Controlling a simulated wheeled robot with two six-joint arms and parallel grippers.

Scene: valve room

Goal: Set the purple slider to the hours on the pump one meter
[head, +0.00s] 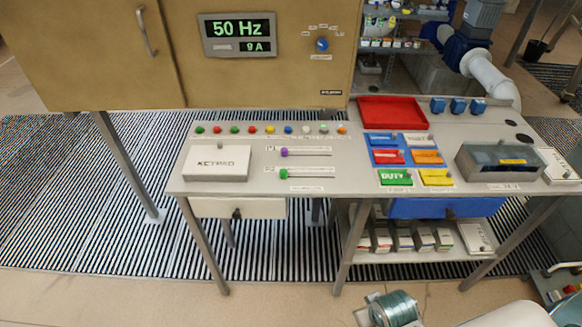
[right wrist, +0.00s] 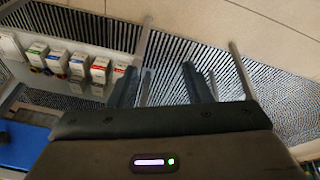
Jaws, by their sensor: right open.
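The purple slider (head: 284,152) sits near the left end of its short horizontal track on the grey bench top (head: 350,180). A green slider (head: 284,174) sits on a second track just below it. No meter marked pump one can be made out; a display (head: 238,35) on the tan cabinet reads 50 Hz and 9 A. My right gripper (right wrist: 165,86) shows in the right wrist view, open and empty, with striped floor matting beyond its fingers. It is not seen at the sliders. My left gripper is not in view.
A row of coloured buttons (head: 270,129) runs behind the sliders, and a white box (head: 216,163) stands to their left. A red tray (head: 393,112), coloured blocks and a dark box (head: 503,163) fill the right side. Small boxes (right wrist: 77,66) line a lower shelf.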

